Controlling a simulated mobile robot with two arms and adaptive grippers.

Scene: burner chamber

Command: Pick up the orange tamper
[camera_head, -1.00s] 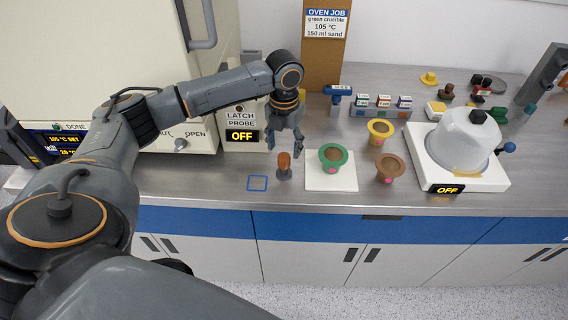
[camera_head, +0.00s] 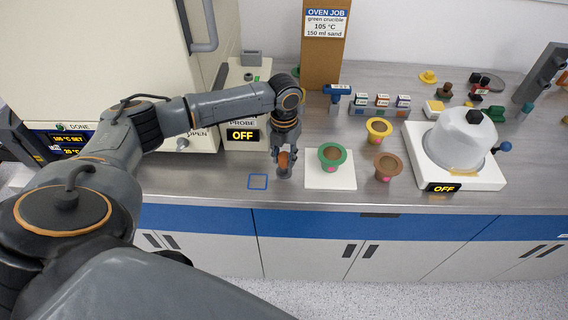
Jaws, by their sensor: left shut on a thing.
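The orange tamper (camera_head: 284,171) stands upright on the grey bench, left of the green crucible's white pad. It has an orange handle and a grey base. My left gripper (camera_head: 285,158) comes down over it from above and is shut on its orange handle. The fingers hide part of the handle. The tamper's base appears to be on the bench or very close to it. My right gripper is not in view.
A green crucible (camera_head: 332,156) sits on a white pad (camera_head: 331,183) just right of the tamper. A brown crucible (camera_head: 387,167) and a yellow one (camera_head: 378,130) stand further right. A blue square outline (camera_head: 258,181) lies left. A white domed device (camera_head: 455,145) stands at right.

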